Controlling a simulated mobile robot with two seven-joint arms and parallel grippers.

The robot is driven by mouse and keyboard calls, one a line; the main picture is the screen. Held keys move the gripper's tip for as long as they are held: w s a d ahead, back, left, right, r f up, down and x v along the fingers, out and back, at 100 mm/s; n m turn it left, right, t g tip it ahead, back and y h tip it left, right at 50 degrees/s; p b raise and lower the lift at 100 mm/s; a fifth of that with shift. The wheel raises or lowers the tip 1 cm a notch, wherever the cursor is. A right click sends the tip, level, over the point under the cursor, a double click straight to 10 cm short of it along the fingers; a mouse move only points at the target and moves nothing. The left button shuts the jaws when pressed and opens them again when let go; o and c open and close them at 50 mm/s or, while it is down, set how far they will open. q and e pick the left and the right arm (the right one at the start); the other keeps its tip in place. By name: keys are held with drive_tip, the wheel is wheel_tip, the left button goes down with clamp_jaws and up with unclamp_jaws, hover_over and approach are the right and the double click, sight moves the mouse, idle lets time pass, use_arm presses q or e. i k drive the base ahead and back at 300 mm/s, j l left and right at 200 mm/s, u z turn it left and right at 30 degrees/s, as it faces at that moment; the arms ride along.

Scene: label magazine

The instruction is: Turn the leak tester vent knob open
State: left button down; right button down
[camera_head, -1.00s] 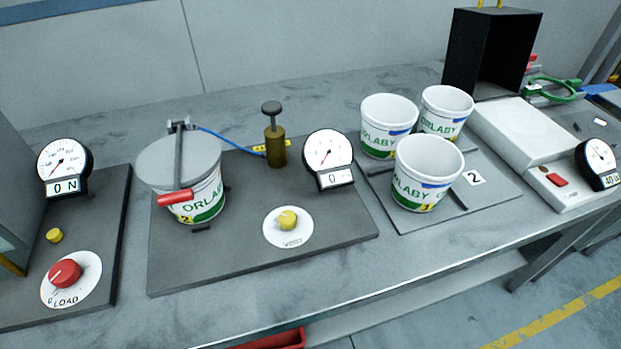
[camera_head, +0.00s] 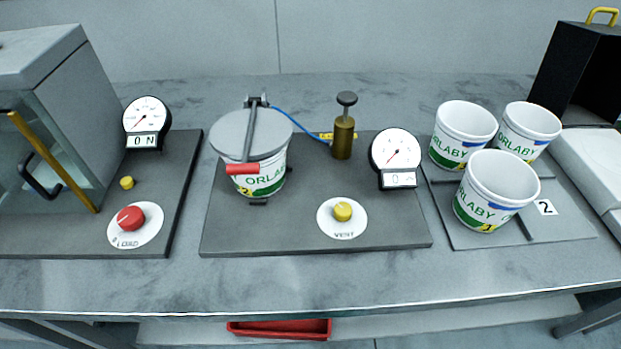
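The yellow vent knob (camera_head: 342,211) sits on a round white dial marked VENT (camera_head: 342,231), at the front of the grey leak tester plate (camera_head: 285,235). Its exact turn angle is too small to read. On the same plate a tub (camera_head: 262,180) marked 2 stands under a grey lid (camera_head: 251,134) with a red-handled clamp arm (camera_head: 243,169) across it. A brass hand pump (camera_head: 344,135) with a blue hose stands behind the knob. The gauge (camera_head: 396,151) to the right has a display that appears to read 0. Neither of my grippers is in view.
Several open tubs (camera_head: 494,192) stand on a plate at right. A red tray (camera_head: 279,329) lies below the bench. The bench front (camera_head: 300,280) is clear.

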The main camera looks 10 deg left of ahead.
sight(343, 211)
drive_tip(key=k+l, duration=0.1)
drive_tip(key=l, duration=0.55)
drive_tip(key=l+z, duration=0.1)
drive_tip(key=l, duration=0.55)
drive_tip(key=k, duration=0.05)
